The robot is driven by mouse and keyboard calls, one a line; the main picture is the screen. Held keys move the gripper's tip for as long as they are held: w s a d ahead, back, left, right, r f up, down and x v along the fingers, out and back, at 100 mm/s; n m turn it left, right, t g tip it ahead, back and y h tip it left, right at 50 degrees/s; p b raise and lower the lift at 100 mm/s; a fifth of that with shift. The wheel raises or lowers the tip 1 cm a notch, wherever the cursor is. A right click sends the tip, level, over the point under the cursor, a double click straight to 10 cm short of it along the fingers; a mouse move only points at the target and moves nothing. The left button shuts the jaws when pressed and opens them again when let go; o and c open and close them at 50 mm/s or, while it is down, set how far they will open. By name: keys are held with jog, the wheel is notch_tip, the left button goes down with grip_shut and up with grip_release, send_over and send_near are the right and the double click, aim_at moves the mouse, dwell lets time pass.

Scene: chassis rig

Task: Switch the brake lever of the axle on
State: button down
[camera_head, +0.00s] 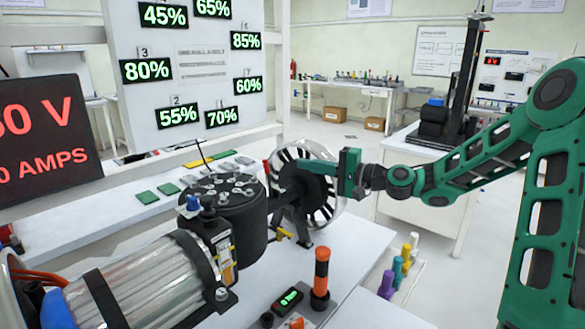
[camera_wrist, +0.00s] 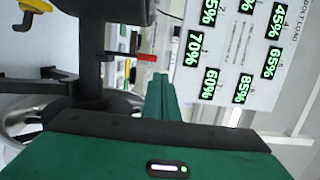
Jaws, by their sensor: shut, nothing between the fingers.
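The black axle assembly (camera_head: 290,190) ends in a spoked wheel (camera_head: 328,200) at the middle of the workbench. A small red piece (camera_head: 267,168) shows beside the axle; a red-tipped piece also shows in the wrist view (camera_wrist: 147,57). A yellow handle (camera_head: 284,233) sits low at the axle, and a yellow piece shows at the wrist view's top left (camera_wrist: 36,6). I cannot tell which of these is the brake lever. My gripper (camera_head: 349,172) is shut and empty, in front of the wheel's right edge in the picture. Its green fingers (camera_wrist: 161,105) show in the wrist view; contact cannot be told.
An orange-and-black upright handle (camera_head: 321,272) stands on a small panel with a green display (camera_head: 289,299). A black cylinder (camera_head: 226,215) and a large ribbed motor (camera_head: 150,285) fill the left. Coloured pegs (camera_head: 397,270) stand at right. A percentage board (camera_head: 195,65) stands behind.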

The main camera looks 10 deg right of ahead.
jog(key=v, duration=0.3)
jog(key=shift+d+r, duration=0.15)
jog(key=shift+r, duration=0.2)
jog(key=s+d+f+n+g+h, duration=0.35)
jog(key=s+f+g+h, duration=0.4)
jog(key=s+f, duration=0.55)
jog(key=s+d+g+h, duration=0.2)
jog(key=s+d, duration=0.4)
jog(key=s, duration=0.9)
jog(key=s+d+m+g+h, duration=0.1)
jog(key=s+d, duration=0.6)
jog(key=s, duration=0.8)
jog(key=shift+s+r+g+h, duration=0.35)
jog(key=shift+g+h, duration=0.4)
jog(key=shift+h, duration=0.5)
jog(key=shift+d+m, duration=0.15)
jog(key=shift+m, duration=0.1)
